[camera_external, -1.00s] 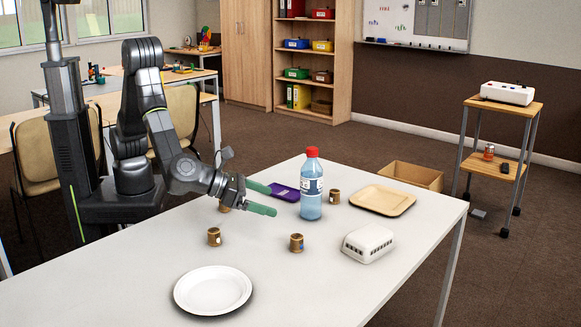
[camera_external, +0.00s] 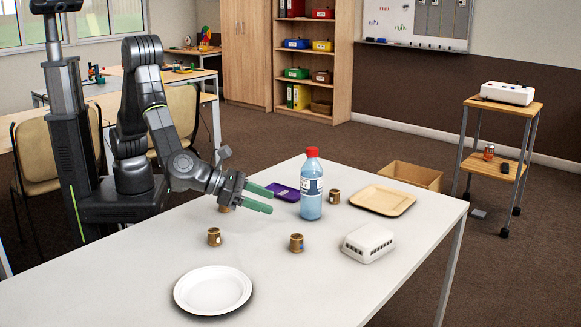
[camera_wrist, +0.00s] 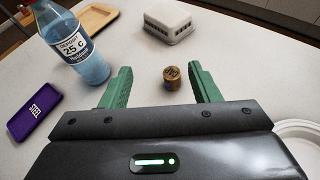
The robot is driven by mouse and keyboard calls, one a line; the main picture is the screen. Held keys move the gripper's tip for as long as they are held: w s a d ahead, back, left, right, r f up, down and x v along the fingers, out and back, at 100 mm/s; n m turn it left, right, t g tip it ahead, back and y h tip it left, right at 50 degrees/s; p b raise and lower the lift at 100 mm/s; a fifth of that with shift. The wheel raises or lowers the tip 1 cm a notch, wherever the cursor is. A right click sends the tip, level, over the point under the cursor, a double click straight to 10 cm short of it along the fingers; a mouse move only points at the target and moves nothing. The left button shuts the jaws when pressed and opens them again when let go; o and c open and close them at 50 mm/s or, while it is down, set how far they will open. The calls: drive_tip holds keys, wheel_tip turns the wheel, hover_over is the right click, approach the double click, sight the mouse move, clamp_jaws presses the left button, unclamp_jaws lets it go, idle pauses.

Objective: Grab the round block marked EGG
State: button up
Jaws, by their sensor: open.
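Several small round brown blocks stand on the white table (camera_external: 130,280). One is at the front left (camera_external: 214,237), one nearer the middle (camera_external: 297,242), one right of the bottle (camera_external: 334,197), and one (camera_external: 225,208) is partly hidden below my gripper (camera_external: 267,199). No marking is readable, so I cannot tell which is EGG. In the wrist view a round block (camera_wrist: 171,78) stands ahead, seen between the green fingers of my gripper (camera_wrist: 160,70). The gripper is open and empty, above the table.
A water bottle with a red cap (camera_external: 311,190) stands close right of my fingers. A white vented box (camera_external: 368,243), a tan tray (camera_external: 382,200) and a white plate (camera_external: 212,290) also lie on the table.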

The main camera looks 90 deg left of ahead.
drive_tip(key=s+d+r+m+g+h+p, duration=0.1)
drive_tip(key=s+d+r+m+g+h, duration=0.3)
drive_tip(key=m, duration=0.5)
drive_tip(key=s+d+r+m+g+h, duration=0.1)
drive_tip(key=s+d+r+m+h, duration=0.1)
drive_tip(key=s+d+m+h, duration=0.6)
drive_tip(key=m+g+y+p, duration=0.3)
drive_tip(key=m+y, duration=0.8)
drive_tip(key=m, duration=1.1)
approach(213, 230)
drive_tip(key=shift+g, duration=0.5)
drive_tip(key=w+f, duration=0.1)
drive_tip(key=f, duration=0.1)
drive_tip(key=w+f+b, duration=0.1)
drive_tip(key=w+f, duration=0.1)
drive_tip(key=shift+f, duration=0.1)
drive_tip(key=shift+d+x, duration=0.15)
drive_tip(key=shift+x, duration=1.2)
drive_tip(key=shift+d+x, duration=0.1)
drive_tip(key=shift+x, duration=1.2)
drive_tip(key=shift+s, duration=0.2)
drive_tip(key=c, duration=1.1)
